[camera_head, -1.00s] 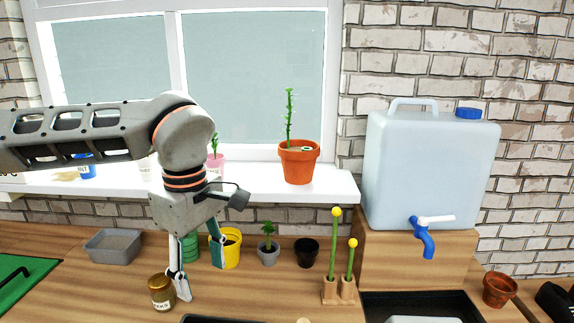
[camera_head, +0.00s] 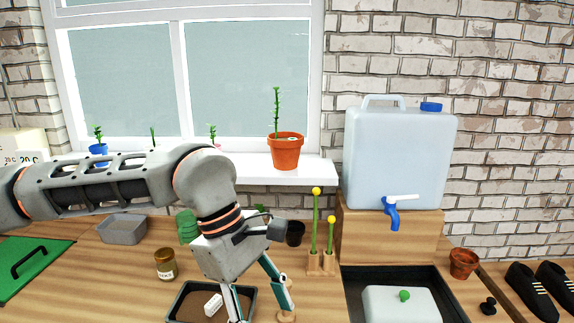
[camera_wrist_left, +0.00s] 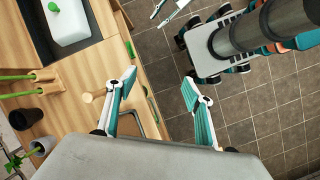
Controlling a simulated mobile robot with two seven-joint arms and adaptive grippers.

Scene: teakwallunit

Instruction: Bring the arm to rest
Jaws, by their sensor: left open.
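My left arm reaches in from the left in the head view. My left gripper (camera_head: 262,304) is open and points down at the front edge of the picture, over the right side of a soil tray (camera_head: 250,291). Its two fingers stand apart in the left wrist view (camera_wrist_left: 160,84), with nothing held between them. The wrist view looks down past the counter edge to the tiled floor and my own base. White and teal finger-like parts at its top edge may belong to my right gripper, but their state is unclear. The right gripper does not show in the head view.
A labelled jar (camera_head: 165,265) and grey bin (camera_head: 122,229) stand left of the gripper. Two yellow-tipped green sticks stand in a wooden holder (camera_head: 321,263). A sink (camera_head: 352,294) and water canister (camera_head: 400,160) are at right.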

